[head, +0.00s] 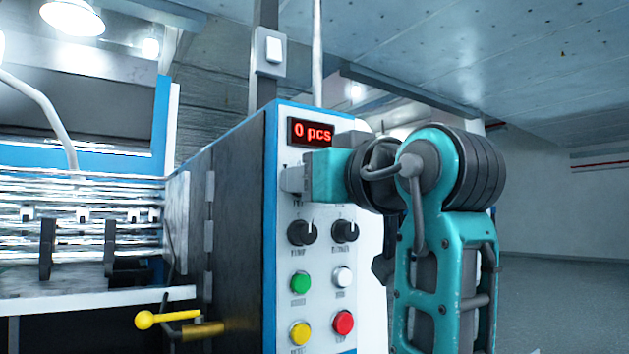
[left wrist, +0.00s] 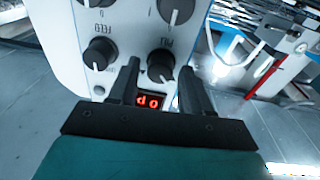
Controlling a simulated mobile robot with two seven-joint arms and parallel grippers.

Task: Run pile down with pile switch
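The control panel (head: 320,270) of the machine faces me in the head view. In the left wrist view, which shows the panel upside down, the pile switch (left wrist: 160,68) is a black round knob labelled PILE. My left gripper (left wrist: 159,64) has its two dark fingers spread on either side of this knob, with a small gap visible at each side. In the head view my left gripper (head: 292,180) is in front of the panel just below the display and hides the upper knobs. I cannot tell how deep the fingers reach. My right gripper is not in view.
A red display (head: 311,132) reads "0 pcs". The feed knob (left wrist: 100,54) is beside the pile switch. Two knobs and green (head: 300,283), white, yellow and red buttons (head: 344,322) are lower down. A yellow-knobbed lever (head: 145,320) sticks out at the left.

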